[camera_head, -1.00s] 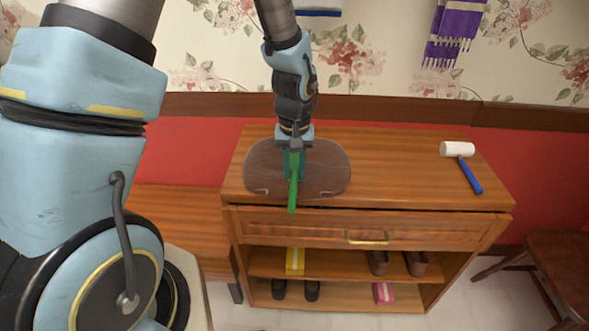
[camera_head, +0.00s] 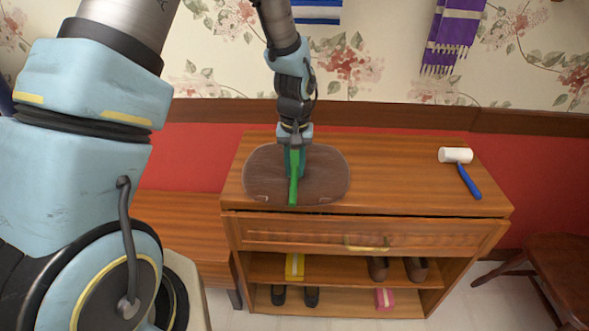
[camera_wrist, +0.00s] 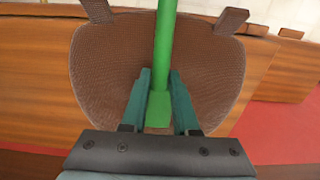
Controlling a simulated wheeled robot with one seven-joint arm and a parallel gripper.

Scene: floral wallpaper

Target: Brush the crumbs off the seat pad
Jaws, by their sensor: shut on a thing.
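A brown seat pad (camera_head: 325,175) with rounded corners lies flat on the left part of the wooden cabinet top. It also fills the middle of the wrist view (camera_wrist: 100,75), where two tie straps show. My gripper (camera_head: 293,162) is over the pad, shut on a green handled tool (camera_head: 293,190). In the wrist view, the two fingers of my gripper (camera_wrist: 159,95) flank the green handle (camera_wrist: 165,40). I cannot tell whether the tool touches the pad. Its brush end is hidden, and no crumbs can be made out.
A mallet with a white head (camera_head: 456,155) and blue handle lies at the right of the cabinet top (camera_head: 400,185). The top between pad and mallet is clear. Shoes (camera_head: 417,268) and a yellow box (camera_head: 294,266) sit on the shelves below. A chair (camera_head: 555,260) stands at right.

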